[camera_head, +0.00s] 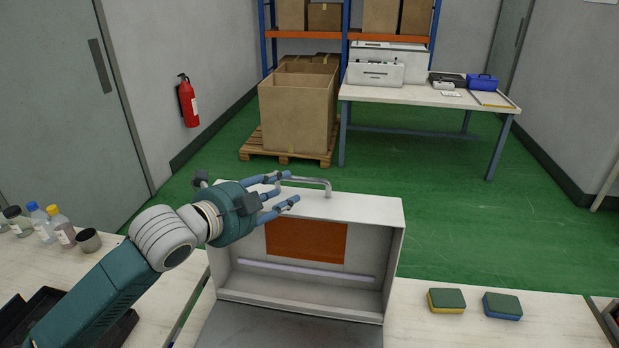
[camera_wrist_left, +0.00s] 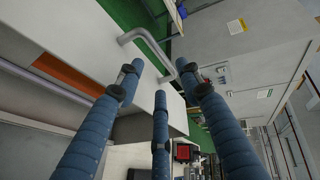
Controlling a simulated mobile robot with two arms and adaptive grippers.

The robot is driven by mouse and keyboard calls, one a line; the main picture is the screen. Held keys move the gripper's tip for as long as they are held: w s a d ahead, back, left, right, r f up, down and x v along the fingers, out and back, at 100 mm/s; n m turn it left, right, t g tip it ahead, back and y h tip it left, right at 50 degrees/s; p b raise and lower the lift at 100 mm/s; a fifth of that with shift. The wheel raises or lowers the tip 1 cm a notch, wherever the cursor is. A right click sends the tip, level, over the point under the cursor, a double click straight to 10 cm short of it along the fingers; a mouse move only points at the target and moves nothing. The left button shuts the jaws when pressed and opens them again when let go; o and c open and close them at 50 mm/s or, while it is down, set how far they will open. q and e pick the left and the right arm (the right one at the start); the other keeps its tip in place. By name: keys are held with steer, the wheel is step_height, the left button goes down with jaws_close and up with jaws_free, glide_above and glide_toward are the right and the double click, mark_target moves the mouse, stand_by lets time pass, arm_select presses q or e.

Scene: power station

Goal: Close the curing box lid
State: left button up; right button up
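The curing box (camera_head: 391,255) is a pale grey metal box on the bench with its front open. Its lid, a darker grey panel (camera_head: 290,328), lies folded down in front and is cut off by the bottom edge of the head view. An orange-brown panel (camera_head: 306,240) shows inside. A bent metal handle (camera_head: 328,184) stands on the box top. My left gripper (camera_head: 292,187) is above the top's left part, fingers spread and empty, beside the handle. The left wrist view shows the open fingers (camera_wrist_left: 162,78) near the handle (camera_wrist_left: 148,38); contact cannot be told. My right gripper is out of view.
Two sponges (camera_head: 446,300) (camera_head: 502,306) lie on the bench right of the box. Bottles (camera_head: 62,228) and a dark cup (camera_head: 88,240) stand at the left. A dark tray (camera_head: 40,305) is partly behind my left arm. The bench around the sponges is clear.

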mark_target(304, 182)
arm_select(q)
steer(key=p+x, duration=0.2)
steer(key=x, duration=0.4)
steer(key=shift+w+d+r, duration=0.1)
steer(key=shift+w+d, duration=0.1)
steer(key=shift+d, duration=0.15)
steer(key=shift+x, duration=1.15)
steer(key=shift+w+f, duration=0.1)
steer(key=shift+f, duration=0.1)
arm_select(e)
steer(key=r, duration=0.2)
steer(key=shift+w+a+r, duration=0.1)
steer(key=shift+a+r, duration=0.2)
arm_select(q)
jaws_close()
